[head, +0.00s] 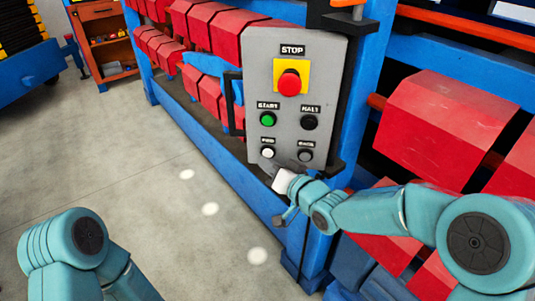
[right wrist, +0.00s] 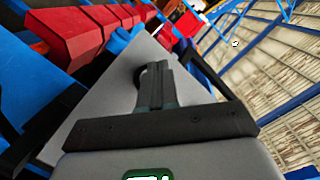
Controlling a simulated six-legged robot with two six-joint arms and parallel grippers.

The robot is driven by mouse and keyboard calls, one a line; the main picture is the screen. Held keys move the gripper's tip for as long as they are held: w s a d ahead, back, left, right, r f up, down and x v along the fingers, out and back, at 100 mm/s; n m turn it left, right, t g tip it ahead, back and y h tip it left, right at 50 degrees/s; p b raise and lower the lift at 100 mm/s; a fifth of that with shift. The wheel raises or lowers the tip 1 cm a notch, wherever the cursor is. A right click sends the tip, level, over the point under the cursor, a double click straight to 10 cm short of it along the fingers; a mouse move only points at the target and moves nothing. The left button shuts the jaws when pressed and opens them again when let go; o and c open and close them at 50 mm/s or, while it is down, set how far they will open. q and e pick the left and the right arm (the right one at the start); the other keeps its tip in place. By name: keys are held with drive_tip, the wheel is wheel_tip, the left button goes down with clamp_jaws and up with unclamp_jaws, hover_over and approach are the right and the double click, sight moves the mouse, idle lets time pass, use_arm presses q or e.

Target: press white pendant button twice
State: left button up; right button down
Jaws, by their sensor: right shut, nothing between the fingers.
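The pendant (head: 292,125) is a grey panel box on the blue frame. Its white button (head: 268,152) is at the lower left, under a small label. My right gripper (head: 284,166) is at the pendant's lower edge, just below and right of the white button. Its fingers are shut and empty. Whether they touch the panel cannot be told. In the right wrist view the closed fingers (right wrist: 154,76) lie in front of a grey panel face (right wrist: 110,85), and no buttons show there. Only links of my left arm show at the lower left; its gripper is out of view.
The pendant also carries a red stop button (head: 290,83) on yellow, a green button (head: 267,119), a black button (head: 309,122) and a dark button (head: 306,155). Red rollers (head: 440,125) and blue beams flank it. Open floor (head: 130,170) lies to the left.

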drive_tip(key=shift+w, duration=0.35)
drive_tip(key=shift+w+d, duration=0.15)
drive_tip(key=shift+w, duration=0.25)
idle(0.8)
drive_tip(key=shift+s+b, duration=0.7)
drive_tip(key=shift+s, duration=0.15)
drive_tip(key=s+b, duration=0.1)
drive_tip(key=s, duration=0.1)
drive_tip(key=s+a+b, duration=0.1)
drive_tip(key=s+b, duration=0.1)
drive_tip(key=s, duration=0.1)
drive_tip(key=shift+a, duration=0.1)
